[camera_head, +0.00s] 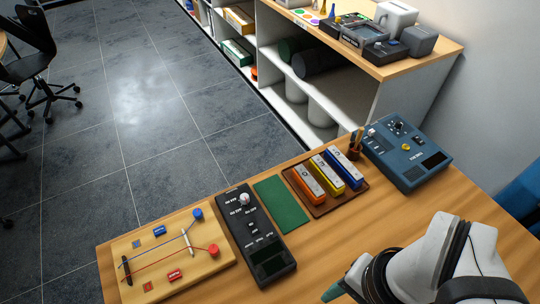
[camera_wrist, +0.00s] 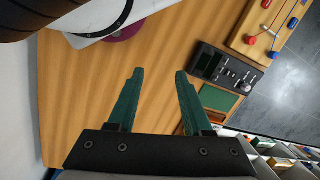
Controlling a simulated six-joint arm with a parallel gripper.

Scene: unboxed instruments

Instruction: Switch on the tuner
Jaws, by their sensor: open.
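A long black device (camera_head: 256,235) with a silver knob, small switches and a dark panel lies on the wooden table; it also shows in the wrist view (camera_wrist: 226,70). A blue box (camera_head: 408,153) with knobs, a yellow button and a dark grille stands at the table's right back. Their labels are too small to read, so I cannot tell for sure which is the tuner. My gripper (camera_wrist: 160,73) has green fingers, is open and empty, and is over bare table, apart from both devices.
A wooden string board (camera_head: 205,261) with red and blue knobs lies left of the black device. A green mat (camera_head: 281,204) and a brown tray (camera_head: 352,199) with orange, yellow and blue blocks lie between the devices. A pen cup (camera_head: 356,151) stands beside the blue box.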

